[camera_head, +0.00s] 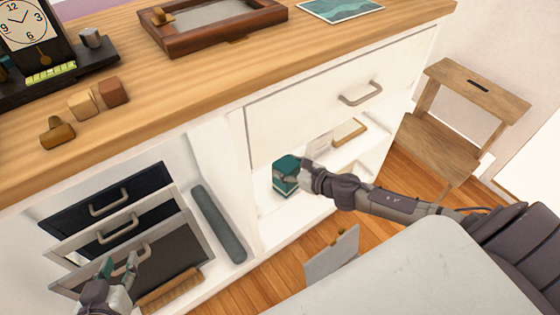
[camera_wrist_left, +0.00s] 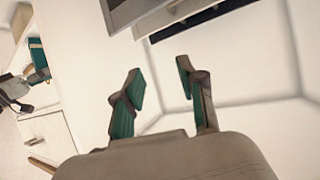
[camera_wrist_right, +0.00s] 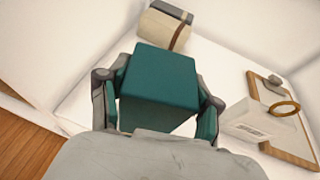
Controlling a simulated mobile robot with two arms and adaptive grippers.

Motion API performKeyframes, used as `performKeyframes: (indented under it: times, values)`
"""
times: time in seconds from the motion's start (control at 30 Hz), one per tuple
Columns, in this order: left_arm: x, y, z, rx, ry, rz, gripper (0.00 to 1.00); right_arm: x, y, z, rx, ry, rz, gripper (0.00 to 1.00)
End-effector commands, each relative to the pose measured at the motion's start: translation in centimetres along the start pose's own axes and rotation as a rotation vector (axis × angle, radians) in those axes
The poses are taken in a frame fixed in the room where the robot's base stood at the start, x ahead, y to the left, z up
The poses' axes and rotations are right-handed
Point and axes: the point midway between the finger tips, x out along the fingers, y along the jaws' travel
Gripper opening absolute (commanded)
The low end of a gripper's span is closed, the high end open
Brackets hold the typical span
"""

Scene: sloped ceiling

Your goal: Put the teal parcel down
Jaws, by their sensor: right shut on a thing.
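The teal parcel (camera_head: 285,174) is a box-shaped block inside the open white cabinet compartment below the wooden counter. My right gripper (camera_head: 303,176) is shut on it, reaching in from the right. In the right wrist view the parcel (camera_wrist_right: 160,80) sits between the two fingers, with the pale shelf (camera_wrist_right: 225,62) beyond it. I cannot tell whether its underside touches the shelf. The parcel also shows at the left of the left wrist view (camera_wrist_left: 37,56). My left gripper (camera_head: 120,268) is open and empty in front of the drawers; its fingers stand apart in the left wrist view (camera_wrist_left: 158,92).
In the compartment, a beige rolled item (camera_wrist_right: 163,27), a white labelled box (camera_wrist_right: 262,122) and a wood-framed board (camera_wrist_right: 283,135) stand near the parcel. Partly open dark drawers (camera_head: 115,205) are at left. A wooden chair (camera_head: 455,125) stands at right.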

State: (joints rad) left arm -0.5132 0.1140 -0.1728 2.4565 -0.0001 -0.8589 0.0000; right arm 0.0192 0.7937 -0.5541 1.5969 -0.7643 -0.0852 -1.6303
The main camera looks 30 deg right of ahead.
Motion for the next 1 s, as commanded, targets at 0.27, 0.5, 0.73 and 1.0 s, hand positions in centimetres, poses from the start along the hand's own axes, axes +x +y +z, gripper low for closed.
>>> performKeyframes:
  times: [0.27, 0.5, 0.73, 1.0]
  values:
    - [0.2, 0.1, -0.8, 0.001, 0.049, 0.002, 0.40, 2.7, 0.0, 0.8, 0.000, -0.002, -0.001, 0.15]
    - [0.2, 0.1, -1.2, 0.001, 0.066, 0.003, 0.40, 2.7, 0.0, 0.9, -0.001, -0.003, -0.001, 0.15]
    - [0.3, 0.2, -1.7, 0.000, 0.094, 0.005, 0.40, 2.7, 0.0, 0.7, 0.000, -0.003, -0.001, 0.15]
    - [0.3, 0.3, -2.0, 0.000, 0.108, 0.006, 0.40, 2.7, 0.0, 0.6, 0.000, -0.001, 0.000, 0.89]
